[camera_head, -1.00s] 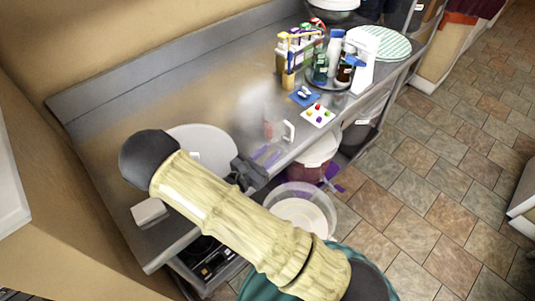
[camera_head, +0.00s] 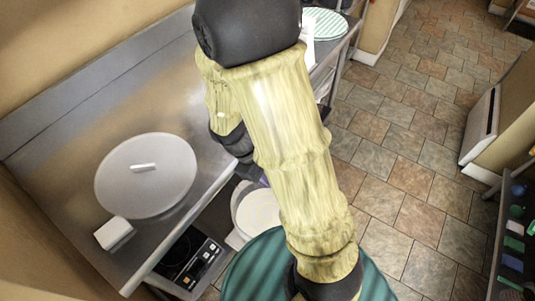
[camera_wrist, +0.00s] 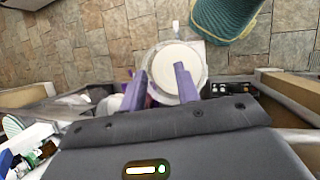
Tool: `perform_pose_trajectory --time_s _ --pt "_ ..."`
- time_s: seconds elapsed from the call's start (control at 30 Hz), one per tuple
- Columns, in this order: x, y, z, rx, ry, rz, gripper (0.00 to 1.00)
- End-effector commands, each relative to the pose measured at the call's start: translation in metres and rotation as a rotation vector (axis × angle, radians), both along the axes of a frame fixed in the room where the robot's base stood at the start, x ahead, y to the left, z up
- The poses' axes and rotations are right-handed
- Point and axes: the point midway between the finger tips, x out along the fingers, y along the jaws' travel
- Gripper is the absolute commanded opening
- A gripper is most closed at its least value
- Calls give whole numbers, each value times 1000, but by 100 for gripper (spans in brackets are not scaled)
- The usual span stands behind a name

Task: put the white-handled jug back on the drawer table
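The white-handled jug cannot be made out in either current view; my arm covers the table part where a clear, white-handled vessel stood earlier. My gripper shows in the wrist view (camera_wrist: 160,85) with two purple fingers spread apart and nothing clearly held between them. In the head view the gripper is mostly hidden behind my arm, near the front edge of the steel table (camera_head: 75,125). I cannot tell whether this is the drawer table; no drawers show on it.
A round white lid (camera_head: 150,185) and a small white block (camera_head: 114,233) lie on the table's near part. A white-lidded bucket (camera_head: 258,210), also in the wrist view (camera_wrist: 177,70), is below the front edge. A black appliance (camera_head: 185,257) sits underneath. Tiled floor is open at right.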

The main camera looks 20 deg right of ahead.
Motion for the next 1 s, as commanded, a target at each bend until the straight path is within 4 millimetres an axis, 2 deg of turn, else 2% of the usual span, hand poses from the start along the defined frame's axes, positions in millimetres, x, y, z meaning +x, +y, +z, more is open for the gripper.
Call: perform_pose_trajectory --time_s 0.2,0.43,1.0 --pt "-3 8 38 272 -274 -360 32" --pt "4 6 71 422 -505 -604 32" --pt "5 6 74 434 -525 -627 32"
